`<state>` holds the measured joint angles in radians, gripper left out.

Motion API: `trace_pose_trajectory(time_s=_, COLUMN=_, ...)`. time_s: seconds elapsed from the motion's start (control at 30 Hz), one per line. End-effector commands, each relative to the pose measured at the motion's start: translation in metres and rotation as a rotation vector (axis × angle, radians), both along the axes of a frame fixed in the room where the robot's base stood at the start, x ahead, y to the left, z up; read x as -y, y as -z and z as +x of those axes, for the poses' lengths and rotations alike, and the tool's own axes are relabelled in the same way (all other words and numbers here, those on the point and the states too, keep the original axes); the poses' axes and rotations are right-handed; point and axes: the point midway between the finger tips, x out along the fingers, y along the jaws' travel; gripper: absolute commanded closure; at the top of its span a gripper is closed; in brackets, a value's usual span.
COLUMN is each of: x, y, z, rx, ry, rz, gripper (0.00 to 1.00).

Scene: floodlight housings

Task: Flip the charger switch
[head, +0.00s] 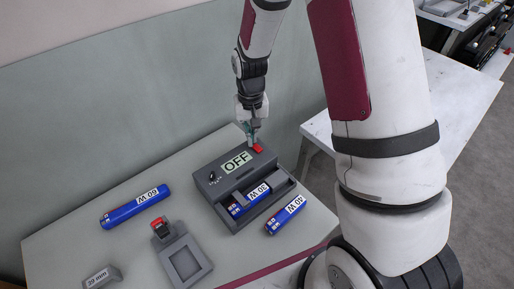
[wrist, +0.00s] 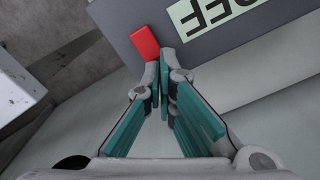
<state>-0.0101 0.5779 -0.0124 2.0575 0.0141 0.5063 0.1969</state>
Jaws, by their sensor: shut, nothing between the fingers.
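The charger (head: 222,158) is a dark grey box on the table with a display label (head: 236,162) reading OFF. Its red switch (head: 258,148) sits on the top at the far right end. The red switch also shows in the wrist view (wrist: 145,43), on the edge of the grey charger top (wrist: 190,65), with part of the label (wrist: 205,15) beside it. My gripper (head: 252,141) is shut and empty, its fingertips (wrist: 164,58) right beside the red switch. I cannot tell whether they touch it. A blue 30 W battery (head: 250,199) lies in the charger's front bay.
A blue 40 W battery (head: 286,215) lies right of the charger, and a blue 60 W battery (head: 136,207) lies to the left. A grey fixture with a red part (head: 184,262) and a small labelled block (head: 101,277) are at the front left. A wall stands behind.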

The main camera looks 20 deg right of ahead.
Motion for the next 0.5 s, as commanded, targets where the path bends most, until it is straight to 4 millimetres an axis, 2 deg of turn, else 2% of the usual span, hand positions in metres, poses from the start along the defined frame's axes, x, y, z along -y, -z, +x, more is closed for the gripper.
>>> trace_pose_trajectory(time_s=0.23, x=0.0, y=0.008, z=0.0, rx=0.0, ry=0.0, rz=0.0, gripper=1.0)
trace_pose_trajectory(time_s=0.37, x=0.0, y=0.003, z=0.0, rx=0.001, ry=0.0, rz=0.0, gripper=1.0)
trace_pose_trajectory(time_s=0.5, x=0.0, y=-0.01, z=0.0, rx=0.002, ry=0.0, rz=0.0, gripper=1.0)
